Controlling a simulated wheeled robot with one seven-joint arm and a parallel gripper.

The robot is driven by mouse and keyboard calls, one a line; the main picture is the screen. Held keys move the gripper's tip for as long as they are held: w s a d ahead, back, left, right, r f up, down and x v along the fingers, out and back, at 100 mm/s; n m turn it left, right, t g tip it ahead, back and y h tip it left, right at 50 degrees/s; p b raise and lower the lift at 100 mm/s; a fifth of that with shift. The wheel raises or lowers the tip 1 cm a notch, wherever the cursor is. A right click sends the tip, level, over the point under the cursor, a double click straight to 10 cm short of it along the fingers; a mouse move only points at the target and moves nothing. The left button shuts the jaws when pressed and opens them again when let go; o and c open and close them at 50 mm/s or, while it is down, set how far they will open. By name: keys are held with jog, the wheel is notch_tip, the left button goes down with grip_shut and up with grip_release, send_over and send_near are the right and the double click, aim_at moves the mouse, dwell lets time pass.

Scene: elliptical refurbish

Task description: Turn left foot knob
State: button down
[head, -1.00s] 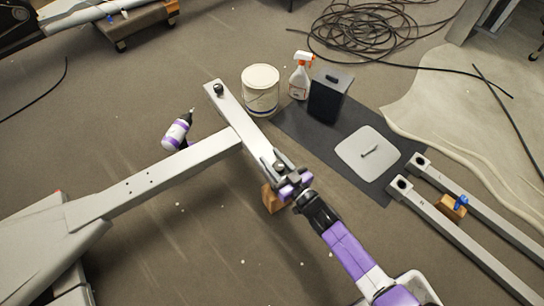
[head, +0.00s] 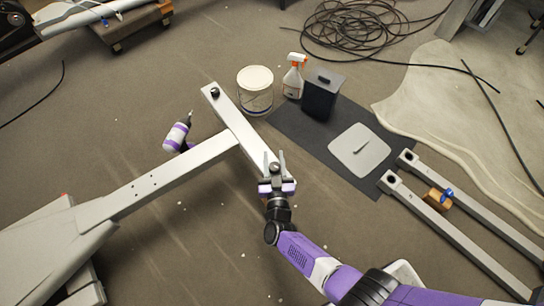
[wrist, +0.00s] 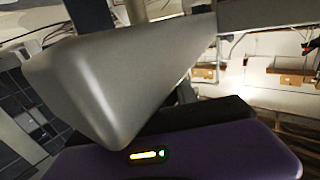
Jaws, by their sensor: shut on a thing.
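A light grey T-shaped frame lies on the floor, with its crossbar (head: 232,125) running from upper left to lower right. One dark foot knob (head: 215,93) stands at the crossbar's far end. Another dark foot knob (head: 275,168) is at its near end, between the fingers of my gripper (head: 275,160). My gripper is shut on this near knob, with its fingers pointing up the picture. In the wrist view the crossbar's grey end (wrist: 110,75) fills the middle and hides most of the fingers and the knob.
A grey plate (head: 358,150) lies on the dark mat (head: 290,124). Two grey rails (head: 445,232) lie at right.

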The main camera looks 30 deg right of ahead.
jog(key=m+g+h, duration=0.1)
jog(key=h, duration=0.1)
jog(key=m+g+h+b, duration=0.1)
jog(key=m, duration=0.1)
jog(key=shift+s+d+f+h, duration=0.15)
jog(key=shift+h, duration=0.25)
jog(key=m+g+h, duration=0.1)
jog(key=g+h+b, duration=0.1)
jog(key=m+g+h+b, duration=0.1)
jog(key=shift+s+d+f+m, duration=0.15)
jog(key=shift+s+d+m, duration=0.1)
jog(key=shift+m, duration=0.05)
jog(key=m+g+b, duration=0.1)
jog(key=m+g+h+b, duration=0.1)
jog(key=g+h+b, duration=0.1)
jog(key=shift+s+d+m+g+b, duration=0.25)
jog(key=shift+s+m+g+b, duration=0.05)
jog(key=shift+m+g, duration=0.1)
jog(key=shift+s+d+r+m+g+h+b, duration=0.1)
jog(key=shift+s+r+m+g+h+b, duration=0.1)
jog(key=shift+m+g+h+b, duration=0.55)
jog(key=shift+r+g, duration=0.1)
jog(key=shift+g, duration=0.15)
jog(key=c, duration=0.9)
grip_release()
jog(key=shift+c, duration=0.2)
